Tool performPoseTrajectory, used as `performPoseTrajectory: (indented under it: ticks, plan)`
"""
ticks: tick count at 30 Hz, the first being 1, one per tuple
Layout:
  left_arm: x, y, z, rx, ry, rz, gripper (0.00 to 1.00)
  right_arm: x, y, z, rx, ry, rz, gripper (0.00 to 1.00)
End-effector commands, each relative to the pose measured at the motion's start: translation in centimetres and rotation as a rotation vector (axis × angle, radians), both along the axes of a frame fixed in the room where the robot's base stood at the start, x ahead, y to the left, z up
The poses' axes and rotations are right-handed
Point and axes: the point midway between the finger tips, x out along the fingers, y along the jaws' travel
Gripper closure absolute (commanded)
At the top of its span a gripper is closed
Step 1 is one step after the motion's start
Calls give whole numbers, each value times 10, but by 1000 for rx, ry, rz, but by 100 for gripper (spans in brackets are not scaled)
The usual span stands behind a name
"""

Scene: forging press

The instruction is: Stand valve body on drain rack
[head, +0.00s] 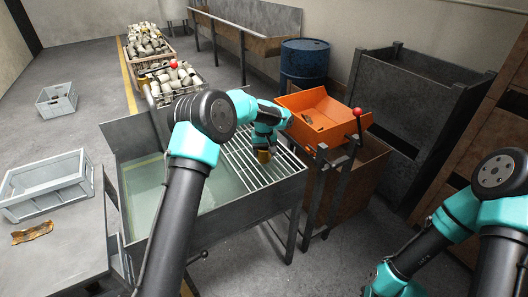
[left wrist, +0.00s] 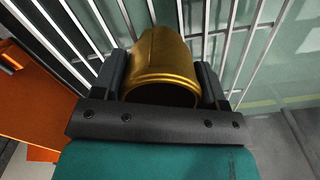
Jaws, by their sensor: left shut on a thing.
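The valve body (left wrist: 162,58) is a brass-coloured, hollow cylinder with an open end facing the left wrist camera. My left gripper (left wrist: 160,85) is shut on it, one finger on each side. In the head view the valve body (head: 264,156) shows small below my left gripper (head: 264,147), over the drain rack (head: 243,170). The drain rack is a row of pale metal bars on the right part of the tank; its bars (left wrist: 228,40) also show behind the valve body in the left wrist view. I cannot tell whether the valve body touches the bars.
The tank (head: 142,190) holds greenish liquid left of the rack. An orange tray (head: 318,108) with dark pieces stands right of the rack, near a red-knobbed lever (head: 358,113). A blue barrel (head: 304,62) stands behind. A grey crate (head: 45,183) sits on the left table.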

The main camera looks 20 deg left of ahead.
Motion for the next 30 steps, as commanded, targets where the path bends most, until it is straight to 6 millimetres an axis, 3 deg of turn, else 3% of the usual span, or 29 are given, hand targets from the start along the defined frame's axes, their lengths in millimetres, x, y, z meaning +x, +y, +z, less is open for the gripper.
performPoseTrajectory:
  ticks: [8,9,16,25,30]
  plan:
    - [0,0,-3,0,-1,0,71,0,0,0,0,0,0,100]
    - [0,0,-3,0,0,0,30,0,0,0,0,0,0,100]
    - [0,0,-3,0,0,-1,8,0,0,0,0,0,0,100]
    - [0,0,-1,0,-1,-1,8,0,0,0,0,0,0,100]
    - [1,0,12,0,-2,-1,8,0,0,0,0,0,0,100]
